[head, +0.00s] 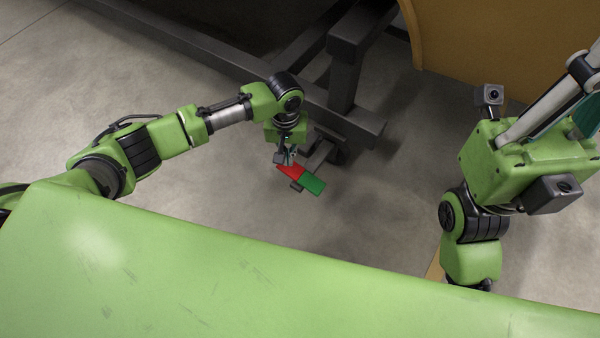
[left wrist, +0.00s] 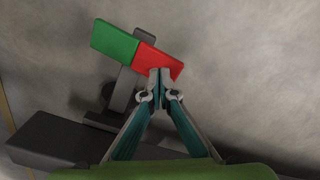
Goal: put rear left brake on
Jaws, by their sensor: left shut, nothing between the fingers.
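The brake shows as a flat pedal, half red and half green (head: 312,185), low on a dark metal frame at the middle of the head view. In the left wrist view the green half (left wrist: 114,41) is at left and the red half (left wrist: 156,62) at right. My left gripper (head: 288,158) is shut and empty, its tips at the red half's near edge. In the left wrist view its closed tips (left wrist: 160,75) overlap the red edge; I cannot tell whether they touch. My right gripper (head: 560,95) shows only in part at the right edge, its fingertips out of frame.
The dark frame (head: 343,75) with a post and beams stands behind the brake, a dark beam (left wrist: 60,142) close to the left gripper. An ochre curved panel (head: 490,40) stands at the upper right. Bare concrete floor (head: 400,190) lies open right of the brake.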

